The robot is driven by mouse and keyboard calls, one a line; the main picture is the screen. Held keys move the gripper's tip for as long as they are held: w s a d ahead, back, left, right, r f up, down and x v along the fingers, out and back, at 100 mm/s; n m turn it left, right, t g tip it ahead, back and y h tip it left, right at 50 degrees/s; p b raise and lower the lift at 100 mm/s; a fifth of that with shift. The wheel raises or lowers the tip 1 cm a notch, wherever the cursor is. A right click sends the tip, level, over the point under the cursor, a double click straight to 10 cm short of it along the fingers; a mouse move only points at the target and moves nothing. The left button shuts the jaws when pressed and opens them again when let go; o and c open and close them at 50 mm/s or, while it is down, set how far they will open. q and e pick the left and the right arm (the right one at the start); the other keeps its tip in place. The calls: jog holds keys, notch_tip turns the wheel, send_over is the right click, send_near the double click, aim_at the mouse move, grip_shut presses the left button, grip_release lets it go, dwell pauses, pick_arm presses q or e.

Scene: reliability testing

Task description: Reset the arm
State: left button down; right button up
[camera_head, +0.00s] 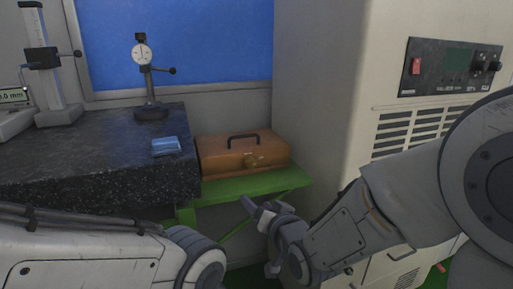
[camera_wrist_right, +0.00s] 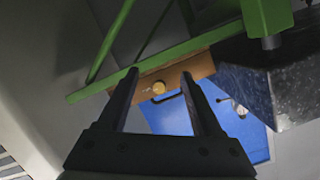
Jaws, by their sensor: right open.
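My right arm comes in from the right in the head view. My right gripper (camera_head: 260,209) is in front of the green stand, below and near the orange toolbox. In the right wrist view the two dark fingers of my right gripper (camera_wrist_right: 159,74) stand apart with nothing between them. The orange toolbox (camera_wrist_right: 172,72) shows beyond the fingertips, apart from them as far as I can tell. My left arm (camera_head: 100,250) lies across the lower left of the head view; its gripper is out of the frame.
The orange toolbox (camera_head: 222,157) sits on a green stand (camera_head: 285,181). A dark granite block (camera_head: 70,165) at left carries a dial gauge stand (camera_head: 149,90), a height gauge (camera_head: 48,85) and a small blue box (camera_head: 166,146). A large beige cabinet (camera_head: 325,90) stands at right, close to my right arm.

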jog(key=s+d+f+n+g+h, duration=0.1)
jog(key=s+f+n+g, duration=0.3)
jog(key=s, duration=0.5)
jog(key=s+d+f+n+g+h, duration=0.1)
jog(key=s+f+n+g+h, duration=0.1)
jog(key=s+g, duration=0.5)
jog(key=s+d+f+n+g+h, duration=0.1)
jog(key=s+f+n+g, duration=0.15)
jog(key=s, duration=0.85)
notch_tip(320, 180, up, 15)
jog(key=p, duration=1.4)
jog(key=shift+s+d+p, duration=0.2)
jog(key=shift+s+p, duration=0.2)
jog(key=shift+f+g, duration=0.1)
jog(key=shift+g, duration=0.15)
